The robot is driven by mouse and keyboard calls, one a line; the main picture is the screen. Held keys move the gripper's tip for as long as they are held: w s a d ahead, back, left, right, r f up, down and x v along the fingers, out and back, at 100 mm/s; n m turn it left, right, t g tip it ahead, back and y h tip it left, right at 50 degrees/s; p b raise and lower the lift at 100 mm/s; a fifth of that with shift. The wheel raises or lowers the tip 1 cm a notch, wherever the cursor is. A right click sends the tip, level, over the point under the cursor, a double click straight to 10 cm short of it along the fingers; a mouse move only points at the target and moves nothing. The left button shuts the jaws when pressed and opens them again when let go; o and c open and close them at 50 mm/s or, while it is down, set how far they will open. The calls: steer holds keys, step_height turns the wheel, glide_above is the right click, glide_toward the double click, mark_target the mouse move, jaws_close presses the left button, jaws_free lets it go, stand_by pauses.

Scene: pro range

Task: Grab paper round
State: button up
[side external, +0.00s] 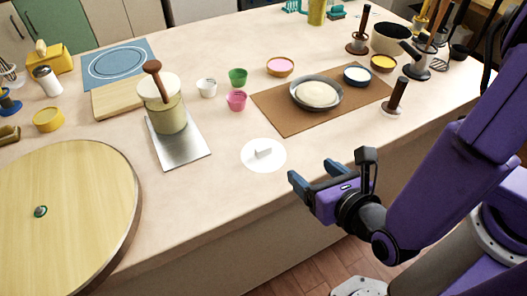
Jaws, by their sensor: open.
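A flat white paper round (250,164) lies on the counter near its front edge, at the middle of the side external view. A small white block (263,152) sits on top of it. My gripper (309,172) is to the right of the paper round, with its two blue-grey fingers apart and pointing toward it. The gripper is empty and does not touch the paper. Its exact height above the counter is hard to tell.
A metal plate (190,156) bearing a lidded crock (171,120) stands left of the paper. A brown board (278,123) with bowls lies behind it. A large round wooden board (90,215) fills the left front. Small cups (237,99) stand farther back.

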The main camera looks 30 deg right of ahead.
steer(key=a+n+y, duration=0.1)
steer(key=a+n, duration=0.1)
glide_toward(265, 149)
steer(key=x, duration=0.9)
steer(key=c, duration=1.1)
